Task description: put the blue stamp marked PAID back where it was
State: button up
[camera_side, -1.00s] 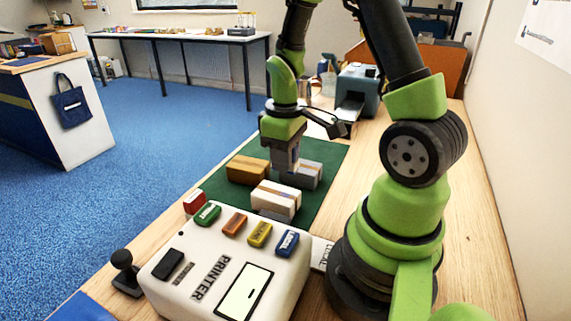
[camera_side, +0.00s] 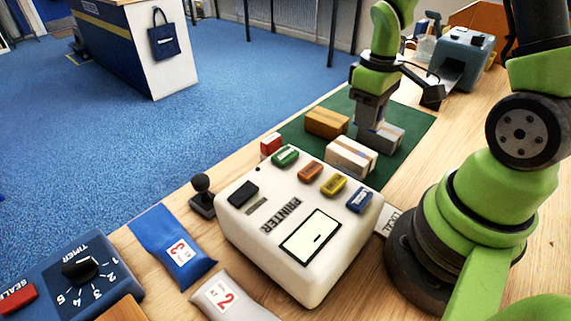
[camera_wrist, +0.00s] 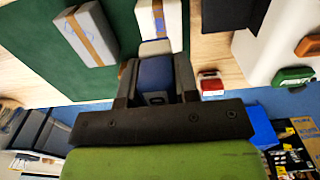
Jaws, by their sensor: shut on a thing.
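My gripper (camera_side: 370,118) is over the green mat (camera_side: 415,118), beside the grey carton (camera_side: 387,137). In the wrist view my gripper (camera_wrist: 156,85) is shut on a blue stamp (camera_wrist: 155,73), between its two dark fingers. The stamp's pale lower end points toward the cartons; its lettering cannot be read. A brown carton (camera_side: 326,123) and a white taped carton (camera_side: 350,156) are also on the mat. The white carton shows in the wrist view (camera_wrist: 172,18) with blue marks on its tape; a grey taped carton (camera_wrist: 88,37) lies left of it.
The printer (camera_side: 265,225) has green, orange, yellow and blue keys. A small red block (camera_side: 270,144) stands beside it. Wood is bare right of the mat.

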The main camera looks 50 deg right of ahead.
jog(key=w+a+f+n, duration=0.1)
jog(key=w+a+n, duration=1.5)
jog(key=a+n, duration=0.1)
jog(key=shift+n, duration=0.4)
jog(key=f, duration=0.4)
jog(key=a+f, duration=0.1)
jog(key=f, duration=0.1)
jog(key=shift+w, duration=0.35)
jog(key=shift+f, duration=2.2)
jog(key=shift+f, duration=0.15)
jog(key=o, duration=0.8)
